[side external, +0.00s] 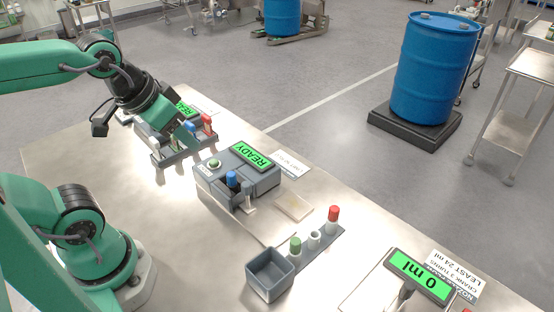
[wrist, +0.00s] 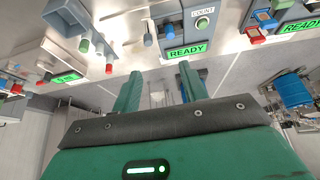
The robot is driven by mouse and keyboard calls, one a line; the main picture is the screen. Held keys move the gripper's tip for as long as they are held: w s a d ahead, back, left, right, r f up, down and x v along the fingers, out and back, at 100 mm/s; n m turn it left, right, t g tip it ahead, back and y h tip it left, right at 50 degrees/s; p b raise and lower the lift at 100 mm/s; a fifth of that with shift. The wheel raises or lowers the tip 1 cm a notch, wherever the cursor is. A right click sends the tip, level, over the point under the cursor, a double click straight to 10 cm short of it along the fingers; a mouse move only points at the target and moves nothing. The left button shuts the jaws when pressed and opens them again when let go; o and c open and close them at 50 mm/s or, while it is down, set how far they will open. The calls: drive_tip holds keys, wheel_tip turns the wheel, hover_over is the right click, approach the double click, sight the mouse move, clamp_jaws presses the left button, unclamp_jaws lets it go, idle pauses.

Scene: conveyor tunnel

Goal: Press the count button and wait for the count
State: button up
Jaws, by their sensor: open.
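The grey counter box (side external: 240,178) stands mid-table, its green screen (side external: 251,157) reading READY. Its round, pale green count button (side external: 214,163) is on the top left; in the wrist view the button (wrist: 202,22) sits under a COUNT label, beside the READY screen (wrist: 187,50). My gripper (side external: 190,137) is above and left of the box, near a rack of vials, apart from the button. In the wrist view its two fingers (wrist: 159,90) are spread, with nothing between them.
A rack (side external: 183,152) with colour-capped vials and another READY screen (side external: 187,110) stand behind left. A grey open bin (side external: 270,274) and a strip of vials (side external: 318,246) are at front. Bare table lies left of the bin.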

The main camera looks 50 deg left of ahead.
clamp_jaws()
idle(1.8)
